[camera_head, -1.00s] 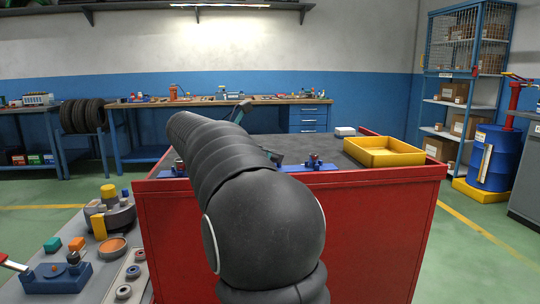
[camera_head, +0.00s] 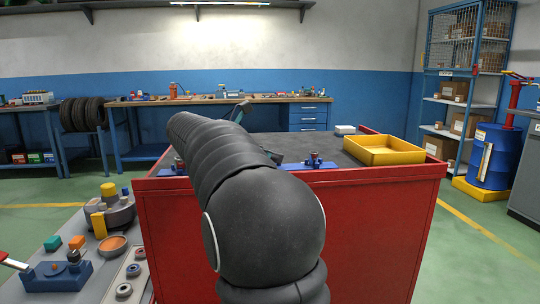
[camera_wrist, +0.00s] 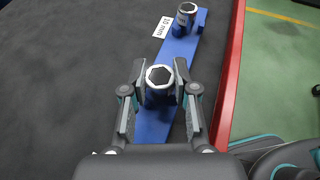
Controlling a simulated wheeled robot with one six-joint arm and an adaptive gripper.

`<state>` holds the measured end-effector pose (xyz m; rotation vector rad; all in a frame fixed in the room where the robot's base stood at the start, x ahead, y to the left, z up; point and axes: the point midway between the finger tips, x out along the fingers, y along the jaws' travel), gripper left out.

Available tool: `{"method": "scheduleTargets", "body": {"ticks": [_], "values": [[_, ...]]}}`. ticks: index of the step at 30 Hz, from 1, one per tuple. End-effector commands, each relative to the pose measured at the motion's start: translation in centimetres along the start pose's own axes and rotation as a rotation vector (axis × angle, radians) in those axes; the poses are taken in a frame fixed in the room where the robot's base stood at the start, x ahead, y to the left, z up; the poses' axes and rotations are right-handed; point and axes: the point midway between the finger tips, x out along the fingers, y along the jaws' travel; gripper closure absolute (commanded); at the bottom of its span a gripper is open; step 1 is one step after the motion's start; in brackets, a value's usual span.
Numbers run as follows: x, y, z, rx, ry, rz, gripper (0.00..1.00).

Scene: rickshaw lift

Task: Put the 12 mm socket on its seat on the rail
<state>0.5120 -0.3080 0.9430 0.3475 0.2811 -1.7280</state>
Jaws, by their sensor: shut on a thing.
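My gripper (camera_wrist: 157,88) is shut on a socket (camera_wrist: 159,79) with a chrome rim, a dark hexagonal opening and a blue body; the wrist view looks down on its top. The socket is over the blue rail (camera_wrist: 154,123). Its lower end is hidden, so I cannot tell whether it touches the rail. Another chrome and blue socket (camera_wrist: 186,15) stands on the rail farther off, beside a white size label (camera_wrist: 162,27). In the head view the blue rail (camera_head: 325,166) lies along the near edge of the cabinet top, and my arm hides its middle.
The rail lies on the dark mat of a red cabinet (camera_head: 380,225). A yellow tray (camera_head: 408,155) stands on the right of the cabinet top. A grey bench at lower left holds a blue fixture (camera_head: 75,280) and several small parts. The mat left of the rail is clear in the wrist view.

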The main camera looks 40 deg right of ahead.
Motion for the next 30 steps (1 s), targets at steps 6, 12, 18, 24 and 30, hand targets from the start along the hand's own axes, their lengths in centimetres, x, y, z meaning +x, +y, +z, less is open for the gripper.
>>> {"method": "scheduleTargets", "body": {"ticks": [6, 12, 18, 24, 30], "values": [[-0.01, 0.00, 0.03, 0.000, 0.000, 0.000, 0.65], [-0.01, 0.00, 0.03, 0.000, 0.000, 0.000, 0.43], [0.00, 0.00, 0.00, 0.000, 0.000, 0.000, 0.20], [0.00, 0.00, 0.00, 0.000, 0.000, 0.000, 0.18], [-0.11, 0.01, 0.27, 0.000, 0.000, 0.000, 0.18]]}}
